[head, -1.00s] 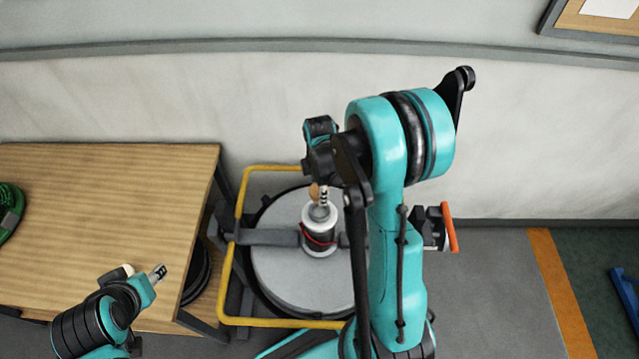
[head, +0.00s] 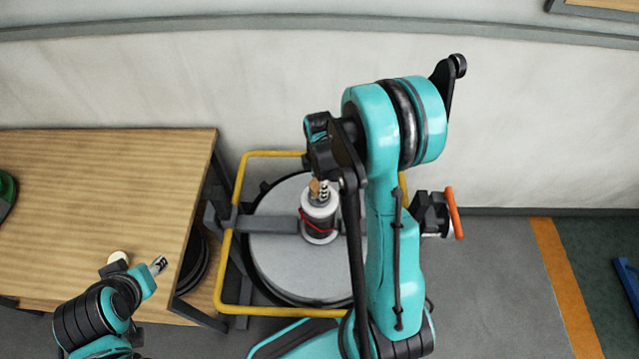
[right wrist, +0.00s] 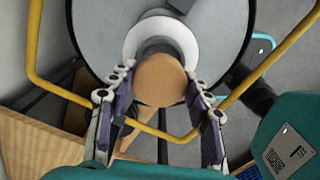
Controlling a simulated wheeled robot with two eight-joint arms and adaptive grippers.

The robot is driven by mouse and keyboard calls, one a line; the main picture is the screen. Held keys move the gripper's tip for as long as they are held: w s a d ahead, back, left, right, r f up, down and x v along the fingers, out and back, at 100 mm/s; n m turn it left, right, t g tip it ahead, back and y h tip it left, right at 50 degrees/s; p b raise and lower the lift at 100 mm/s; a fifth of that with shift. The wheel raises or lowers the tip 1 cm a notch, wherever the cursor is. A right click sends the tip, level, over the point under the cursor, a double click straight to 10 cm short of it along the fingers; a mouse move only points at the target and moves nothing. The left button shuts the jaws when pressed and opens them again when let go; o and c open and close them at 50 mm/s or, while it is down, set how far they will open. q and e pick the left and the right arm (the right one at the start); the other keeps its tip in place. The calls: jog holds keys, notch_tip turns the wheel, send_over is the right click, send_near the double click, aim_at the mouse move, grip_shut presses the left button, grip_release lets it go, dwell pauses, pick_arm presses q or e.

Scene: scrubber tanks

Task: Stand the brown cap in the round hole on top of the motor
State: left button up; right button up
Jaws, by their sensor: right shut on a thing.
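The motor (head: 319,224) is a light grey and dark cylinder with a red wire, upright on the round grey tank lid. My right gripper (head: 320,189) is over its top and shut on the brown cap (head: 314,187). In the right wrist view the cap's round brown face (right wrist: 161,80) sits between the two fingertips (right wrist: 162,84), in front of the motor's pale rim (right wrist: 162,33). The hole is hidden behind the cap and fingers; I cannot tell whether the cap touches the motor. My left gripper (head: 158,265) is by the table's front right corner; its jaw opening is unclear.
A yellow tube frame (head: 231,265) surrounds the grey tank lid (head: 275,270), with a grey bar (head: 268,224) reaching the motor. A wooden table (head: 110,190) stands left. An orange-handled valve (head: 453,213) is at right. The wall is close behind.

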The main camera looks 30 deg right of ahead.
jog(key=shift+f+b, duration=0.35)
jog(key=shift+b, duration=0.15)
dwell(0.8)
jog(key=shift+f+b, duration=0.35)
jog(key=shift+b, duration=0.05)
jog(key=shift+f, duration=0.1)
jog(key=shift+f+b, duration=0.3)
jog(key=shift+b, duration=0.15)
jog(key=shift+f+b, duration=0.35)
jog(key=shift+b, duration=0.2)
dwell(0.9)
jog(key=o, duration=1)
